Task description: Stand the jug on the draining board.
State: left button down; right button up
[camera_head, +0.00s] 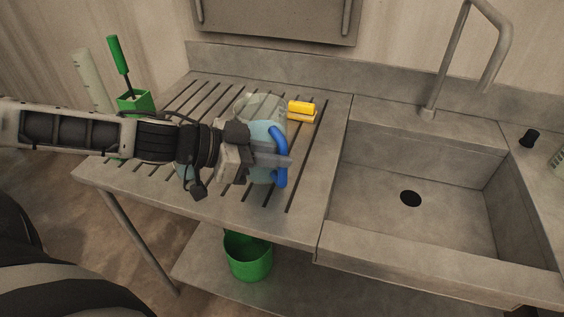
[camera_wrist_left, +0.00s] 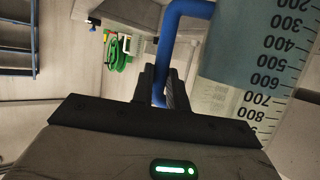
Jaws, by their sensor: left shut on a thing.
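The jug (camera_head: 262,106) is a clear measuring jug, bluish in part, with a blue handle (camera_head: 278,143). In the left wrist view its scaled wall (camera_wrist_left: 255,50) fills the upper right, with the handle (camera_wrist_left: 170,40) beside it. My left gripper (camera_head: 286,161) is shut on the handle; the fingers show around it in the wrist view (camera_wrist_left: 161,88). The jug is over the grooved draining board (camera_head: 218,201); my gripper and wrist hide much of it, and I cannot tell whether its base touches the board. My right gripper is not in view.
A yellow sponge (camera_head: 301,107) lies just right of the jug at the back. A green holder (camera_head: 137,101) with a brush stands at the board's back left. The sink basin (camera_head: 410,170) and tap (camera_head: 440,70) are to the right. A green bucket (camera_head: 248,262) sits below.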

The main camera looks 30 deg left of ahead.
pick_arm(q)
jog(key=f+b, duration=0.2)
jog(key=w+f+b, duration=0.1)
jog(key=f+b, duration=0.1)
jog(key=shift+a, duration=0.35)
jog(key=c, duration=1.8)
grip_release()
jog(key=shift+f, duration=0.3)
jog(key=o, duration=0.4)
jog(key=shift+s, duration=0.1)
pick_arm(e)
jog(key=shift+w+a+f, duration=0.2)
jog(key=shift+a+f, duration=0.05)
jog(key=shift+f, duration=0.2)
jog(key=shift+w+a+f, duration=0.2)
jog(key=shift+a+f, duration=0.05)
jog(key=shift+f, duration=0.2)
pick_arm(q)
jog(key=shift+r, duration=0.1)
